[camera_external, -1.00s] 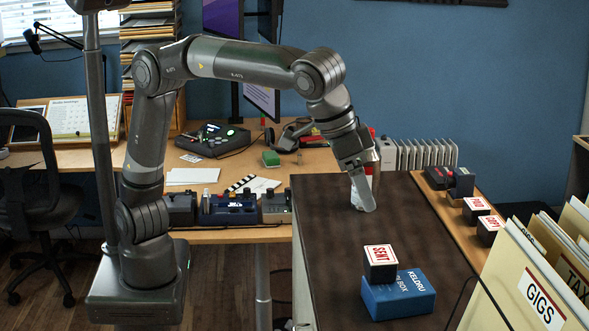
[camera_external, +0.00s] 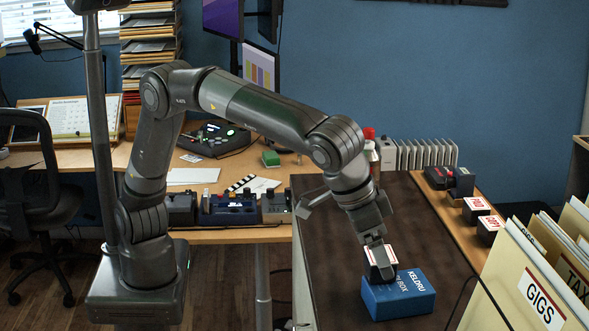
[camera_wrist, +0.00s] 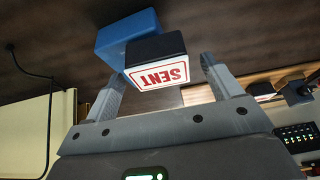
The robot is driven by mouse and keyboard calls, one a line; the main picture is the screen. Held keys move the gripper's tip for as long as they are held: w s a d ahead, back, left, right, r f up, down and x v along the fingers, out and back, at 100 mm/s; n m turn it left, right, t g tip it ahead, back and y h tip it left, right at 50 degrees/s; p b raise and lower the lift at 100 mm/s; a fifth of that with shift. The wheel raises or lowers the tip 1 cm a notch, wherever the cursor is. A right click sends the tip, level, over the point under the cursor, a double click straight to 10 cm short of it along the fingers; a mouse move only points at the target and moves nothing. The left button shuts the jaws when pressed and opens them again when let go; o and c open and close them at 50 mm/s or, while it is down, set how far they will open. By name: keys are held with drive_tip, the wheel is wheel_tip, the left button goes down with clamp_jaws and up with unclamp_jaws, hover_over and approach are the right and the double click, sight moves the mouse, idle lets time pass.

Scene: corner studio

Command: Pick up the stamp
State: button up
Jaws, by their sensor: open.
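The stamp (camera_wrist: 157,62) is a dark block with a white top lettered "SENT" in red. It rests on a blue box (camera_external: 408,296), which also shows in the wrist view (camera_wrist: 118,38). My gripper (camera_external: 379,268) is at the stamp in the external view and partly hides it. In the wrist view my open gripper (camera_wrist: 162,72) has one finger on each side of the stamp. Gaps show between the fingers and the block there. I cannot tell how deep the fingers reach beside it.
The dark tabletop (camera_external: 330,235) is bare around the blue box. More stamps (camera_external: 476,206) stand on a wooden ledge along its right edge. A folder box marked "GIGS" (camera_external: 539,297) stands at the right. A red-capped bottle (camera_external: 369,134) stands at the far end.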

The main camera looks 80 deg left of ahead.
drive_tip(key=shift+x, duration=0.9)
drive_tip(key=shift+c, duration=0.2)
drive_tip(key=c, duration=1.1)
drive_tip(key=shift+r, duration=0.1)
drive_tip(key=shift+r, duration=0.5)
wheel_tip(320, 180, up, 3)
drive_tip(key=shift+f, duration=0.15)
drive_tip(key=s+d+r, duration=0.1)
drive_tip(key=s+r, duration=0.1)
drive_tip(key=s, duration=0.1)
drive_tip(key=s+d+r, duration=0.1)
drive_tip(key=s+r, duration=0.1)
drive_tip(key=s, duration=0.2)
drive_tip(key=s+d+r, duration=0.1)
drive_tip(key=s+r, duration=0.2)
drive_tip(key=s, duration=0.1)
drive_tip(key=shift+d+r, duration=0.15)
drive_tip(key=shift+d, duration=0.25)
